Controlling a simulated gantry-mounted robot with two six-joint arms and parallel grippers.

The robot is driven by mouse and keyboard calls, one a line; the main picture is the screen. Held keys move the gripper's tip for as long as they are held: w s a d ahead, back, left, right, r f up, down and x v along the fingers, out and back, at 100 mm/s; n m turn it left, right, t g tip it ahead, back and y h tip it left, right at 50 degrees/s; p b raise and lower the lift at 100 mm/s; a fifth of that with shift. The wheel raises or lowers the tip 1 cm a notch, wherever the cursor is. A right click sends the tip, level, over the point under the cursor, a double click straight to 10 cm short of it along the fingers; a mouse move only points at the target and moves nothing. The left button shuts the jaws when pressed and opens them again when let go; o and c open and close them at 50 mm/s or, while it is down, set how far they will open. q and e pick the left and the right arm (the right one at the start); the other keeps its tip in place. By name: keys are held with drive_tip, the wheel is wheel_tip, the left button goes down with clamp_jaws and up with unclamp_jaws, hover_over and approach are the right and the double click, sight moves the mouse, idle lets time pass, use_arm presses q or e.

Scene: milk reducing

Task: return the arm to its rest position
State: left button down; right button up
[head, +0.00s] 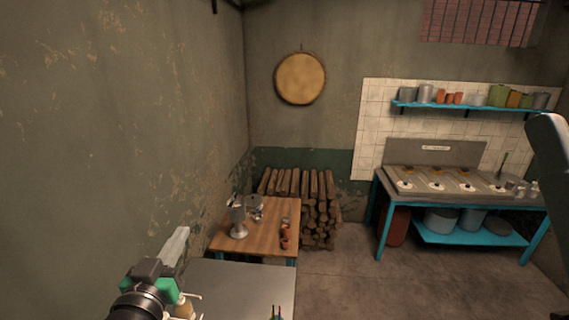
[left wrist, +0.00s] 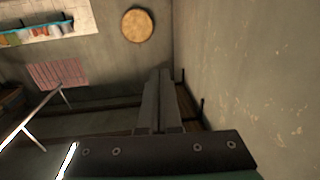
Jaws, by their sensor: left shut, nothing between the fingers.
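My left gripper (head: 178,248) is at the lower left of the head view, above the left edge of a grey metal table (head: 240,285). Its fingers point up and away, toward the left wall. In the left wrist view the two fingers (left wrist: 160,100) lie close together, shut, with nothing between them. That view looks at the walls, with the round hanging disc (left wrist: 137,25) at the top. My right gripper is not in view; a grey piece at the right edge of the head view may be part of my other arm.
A wooden table (head: 262,215) with metal vessels and small brown items stands behind the grey table. Stacked logs (head: 315,205) are behind it. A blue-framed stove counter (head: 450,187) stands at the right. The left wall (head: 110,130) is close to my left arm. The middle floor is clear.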

use_arm(q)
drive_tip(key=s+d+r+t+h, duration=0.1)
drive_tip(key=s+r+t, duration=0.15)
drive_tip(key=r, duration=0.45)
drive_tip(key=s+d+r+t, duration=0.2)
drive_tip(key=s+r, duration=0.2)
drive_tip(key=r, duration=0.4)
drive_tip(key=s+r+m+t+h, duration=0.1)
drive_tip(key=s+r+t, duration=0.4)
drive_tip(key=s+r, duration=0.7)
drive_tip(key=s, duration=0.2)
drive_tip(key=shift+s+d, duration=0.2)
drive_tip(key=shift+s, duration=0.15)
